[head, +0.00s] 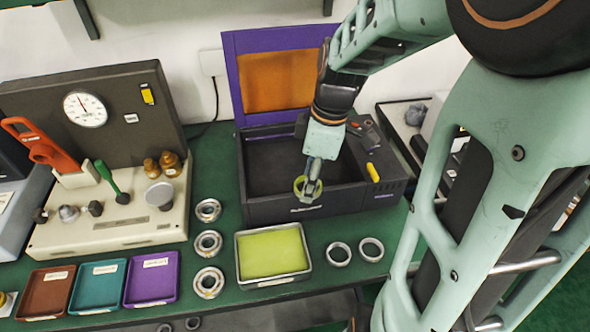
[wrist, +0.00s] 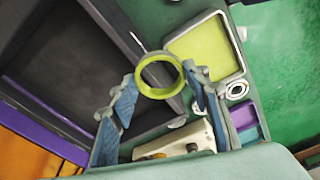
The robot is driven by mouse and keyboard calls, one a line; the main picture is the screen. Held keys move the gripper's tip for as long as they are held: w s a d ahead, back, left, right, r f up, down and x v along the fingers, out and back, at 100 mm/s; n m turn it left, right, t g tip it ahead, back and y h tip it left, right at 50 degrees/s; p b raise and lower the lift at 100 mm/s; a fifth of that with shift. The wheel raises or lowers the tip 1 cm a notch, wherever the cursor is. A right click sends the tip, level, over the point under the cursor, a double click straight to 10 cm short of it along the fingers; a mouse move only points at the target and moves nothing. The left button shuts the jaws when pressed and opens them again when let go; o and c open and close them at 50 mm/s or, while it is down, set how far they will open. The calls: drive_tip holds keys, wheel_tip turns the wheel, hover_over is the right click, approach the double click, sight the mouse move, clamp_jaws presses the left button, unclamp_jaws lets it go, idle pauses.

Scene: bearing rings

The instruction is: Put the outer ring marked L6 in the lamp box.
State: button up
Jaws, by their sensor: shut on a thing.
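My gripper (head: 310,188) is shut on a yellow-green ring (head: 296,186), pointing down over the front part of the lamp box. In the wrist view the ring (wrist: 140,76) sits between the two blue-padded fingertips (wrist: 160,78), its open middle facing the camera. No L6 mark can be read on it. The lamp box (head: 300,208) is dark, with its purple lid (head: 231,75) and orange pane raised at the back. Its inside looks empty where I can see it; my arm hides part. Whether the ring is above or below the rim is hard to tell.
A metal tray with a yellow-green pad (head: 274,253) stands before the box. Three bearings (head: 208,243) lie left of it, two plain rings (head: 339,254) right. A gauge stand (head: 110,225) and brown, teal and purple trays (head: 150,279) are further left.

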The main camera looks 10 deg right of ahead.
sight(301, 169)
drive_tip(key=shift+w+d+r+m, duration=0.3)
drive_tip(key=shift+w+d+r, duration=0.05)
drive_tip(key=shift+d+r, duration=0.3)
drive_tip(key=w+f, duration=0.2)
drive_tip(key=w, duration=0.2)
drive_tip(key=w+f, duration=0.3)
drive_tip(key=w, duration=0.1)
drive_tip(key=w+f+p, duration=0.1)
drive_tip(key=w+f, duration=0.2)
drive_tip(key=w, duration=0.1)
drive_tip(key=shift+w+f, duration=0.25)
drive_tip(key=shift+w, duration=0.05)
drive_tip(key=shift+w+f, duration=0.4)
drive_tip(key=shift+f, duration=0.1)
drive_tip(key=shift+w+f, duration=0.1)
drive_tip(key=shift+f, duration=1.55)
drive_tip(key=shift+f, duration=0.15)
drive_tip(key=o, duration=1.2)
